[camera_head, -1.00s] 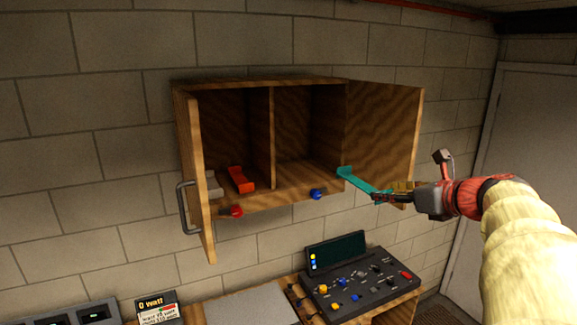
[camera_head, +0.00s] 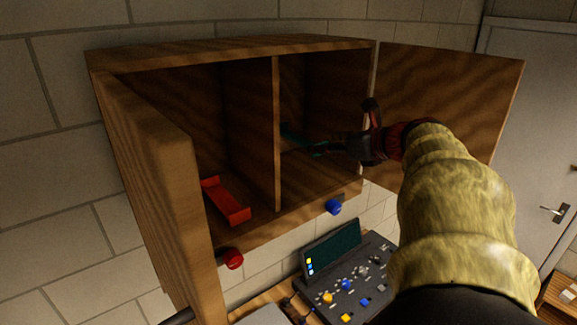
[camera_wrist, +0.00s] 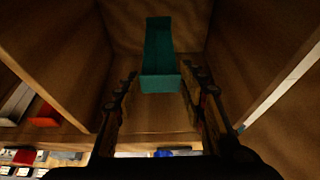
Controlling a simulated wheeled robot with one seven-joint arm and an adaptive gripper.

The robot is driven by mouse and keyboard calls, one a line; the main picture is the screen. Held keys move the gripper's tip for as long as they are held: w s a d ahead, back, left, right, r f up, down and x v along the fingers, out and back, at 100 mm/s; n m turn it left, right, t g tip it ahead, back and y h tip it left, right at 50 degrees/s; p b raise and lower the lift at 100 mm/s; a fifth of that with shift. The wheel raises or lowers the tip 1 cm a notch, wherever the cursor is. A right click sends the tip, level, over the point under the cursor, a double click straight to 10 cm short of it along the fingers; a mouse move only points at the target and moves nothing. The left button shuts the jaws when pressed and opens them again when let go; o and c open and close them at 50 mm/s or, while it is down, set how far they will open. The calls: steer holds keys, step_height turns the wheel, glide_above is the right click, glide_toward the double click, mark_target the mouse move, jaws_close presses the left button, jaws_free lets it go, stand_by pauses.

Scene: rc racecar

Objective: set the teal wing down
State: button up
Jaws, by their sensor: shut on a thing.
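The teal wing (camera_head: 302,141) is inside the right compartment of the open wooden cabinet (camera_head: 240,47). My gripper (camera_head: 328,147) reaches in from the right and is shut on its near end. In the wrist view the teal wing (camera_wrist: 160,48) points away toward the back wall, with its near end flap between the fingers of my gripper (camera_wrist: 160,88). In the head view the wing looks raised above the compartment floor (camera_head: 318,180), though I cannot tell the exact gap.
A red wing (camera_head: 226,202) lies in the left compartment, beyond the divider (camera_head: 276,135). A pale piece (camera_wrist: 16,102) is beside it. The cabinet doors stand open on the left (camera_head: 160,180) and right (camera_head: 450,105).

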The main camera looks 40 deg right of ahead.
mark_target(323, 190)
step_height(323, 190, down, 10)
steer(key=shift+r+p, duration=0.2)
steer(key=shift+p, duration=0.25)
steer(key=shift+s+f, duration=0.1)
steer(key=shift+f, duration=0.15)
steer(key=o, duration=0.9)
steer(key=shift+o, duration=0.7)
steer(key=shift+r, duration=0.2)
steer(key=b+v, duration=0.2)
steer(key=v, duration=1)
